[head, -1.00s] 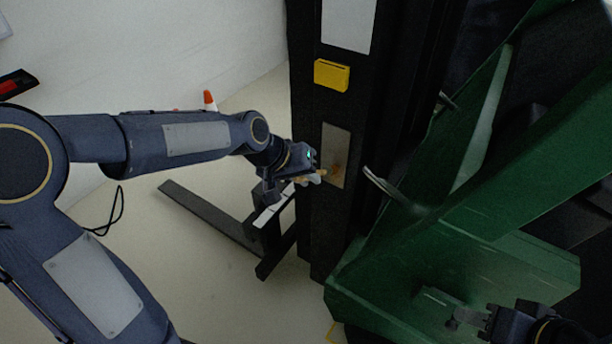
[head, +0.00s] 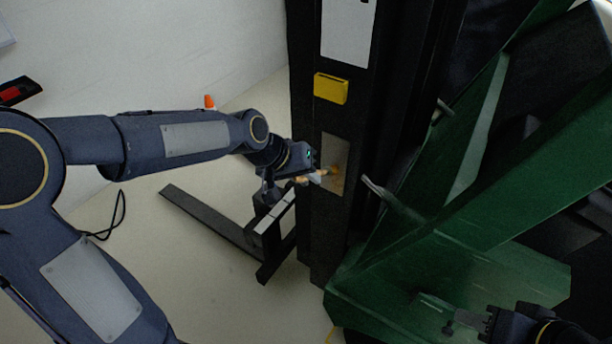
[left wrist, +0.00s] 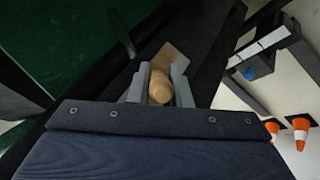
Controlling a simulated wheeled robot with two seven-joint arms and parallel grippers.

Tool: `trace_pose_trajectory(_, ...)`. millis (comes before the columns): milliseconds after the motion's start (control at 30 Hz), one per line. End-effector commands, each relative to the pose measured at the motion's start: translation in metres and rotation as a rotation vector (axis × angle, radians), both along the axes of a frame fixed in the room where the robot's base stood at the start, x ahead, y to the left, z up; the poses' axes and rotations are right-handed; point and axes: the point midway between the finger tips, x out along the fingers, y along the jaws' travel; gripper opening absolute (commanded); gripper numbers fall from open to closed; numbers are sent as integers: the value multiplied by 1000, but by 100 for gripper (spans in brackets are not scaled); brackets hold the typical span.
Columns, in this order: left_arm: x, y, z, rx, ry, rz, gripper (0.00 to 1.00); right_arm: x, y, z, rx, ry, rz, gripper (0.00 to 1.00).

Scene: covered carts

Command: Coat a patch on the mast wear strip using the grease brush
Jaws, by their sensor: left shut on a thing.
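My left gripper (head: 308,178) is shut on the grease brush (head: 319,175), in front of the black mast. In the left wrist view the brush's rounded tan handle (left wrist: 160,88) sits between the two grey fingers. The brush points at the mast wear strip (head: 340,150), a grey-brown plate on the mast. An orange-brown smear or the brush tip shows on the strip's lower part. I cannot tell whether the bristles touch. The strip also shows beyond the fingers in the left wrist view (left wrist: 176,62). My right gripper (head: 468,322) is at the lower right, away from the strip, its jaw gap unclear.
A yellow box (head: 331,88) is fixed to the mast above the strip, with a white plate (head: 348,30) higher up. Green metal framework (head: 470,225) fills the right side. Dark floor legs (head: 215,220) stick out at the left. Orange cones (left wrist: 300,130) stand on the floor.

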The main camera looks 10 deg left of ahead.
Motion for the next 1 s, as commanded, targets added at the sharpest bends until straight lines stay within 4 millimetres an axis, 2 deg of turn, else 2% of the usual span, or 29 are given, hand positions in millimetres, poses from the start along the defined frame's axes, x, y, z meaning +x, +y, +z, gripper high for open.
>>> trace_pose_trajectory(700,1,0,32,-1,-2,1,0,0,0,25,0,0,0,36)
trace_pose_trajectory(1000,2,-1,33,0,-4,1,0,0,0,25,0,0,0,36)
